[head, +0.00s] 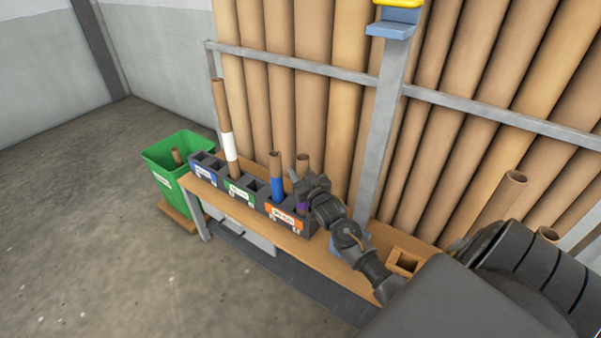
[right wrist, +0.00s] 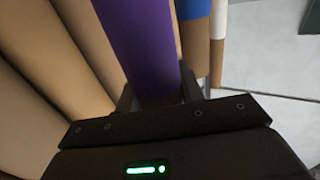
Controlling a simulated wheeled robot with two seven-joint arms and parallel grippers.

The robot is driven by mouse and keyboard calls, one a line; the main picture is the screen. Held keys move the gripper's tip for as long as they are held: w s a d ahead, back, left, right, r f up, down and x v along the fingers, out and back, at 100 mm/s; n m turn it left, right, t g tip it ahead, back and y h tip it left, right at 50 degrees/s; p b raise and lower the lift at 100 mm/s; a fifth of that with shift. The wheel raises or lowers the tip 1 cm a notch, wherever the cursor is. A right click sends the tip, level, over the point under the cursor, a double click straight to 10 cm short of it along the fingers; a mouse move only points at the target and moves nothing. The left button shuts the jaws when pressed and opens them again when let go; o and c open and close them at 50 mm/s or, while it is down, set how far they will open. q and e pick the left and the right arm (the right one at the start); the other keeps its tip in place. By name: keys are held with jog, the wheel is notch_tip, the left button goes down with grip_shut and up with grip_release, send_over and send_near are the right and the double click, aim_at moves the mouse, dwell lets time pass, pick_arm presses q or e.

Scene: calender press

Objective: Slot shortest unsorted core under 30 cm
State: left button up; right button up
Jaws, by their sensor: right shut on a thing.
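A brown core with a purple band (head: 303,208) stands upright at the right end of the orange-labelled slot block (head: 272,212). My right gripper (head: 304,190) is shut around it; the purple band also fills the space between the fingers in the right wrist view (right wrist: 145,45). Its lower end is hidden, so I cannot tell whether it is inside a slot. A blue-banded core (head: 277,180) stands in the orange-labelled block, just left of it. A tall white-banded core (head: 230,145) stands in the green-labelled block (head: 238,187). The blue-labelled block (head: 203,168) looks empty. My left gripper is not in view.
The blocks sit on a wooden bench (head: 330,262). A small wooden holder (head: 404,262) lies right of my arm. More cores (head: 500,200) stand at the right. A green bin (head: 165,158) holds a core at left. Long tubes in a metal rack (head: 470,108) close off the back.

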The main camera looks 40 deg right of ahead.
jog(key=shift+f+b, duration=0.8)
jog(key=shift+f, duration=0.65)
jog(key=o, duration=1.3)
jog(key=shift+o, duration=0.2)
jog(key=v, duration=1.1)
jog(key=shift+p, duration=0.4)
jog(key=shift+w, duration=0.1)
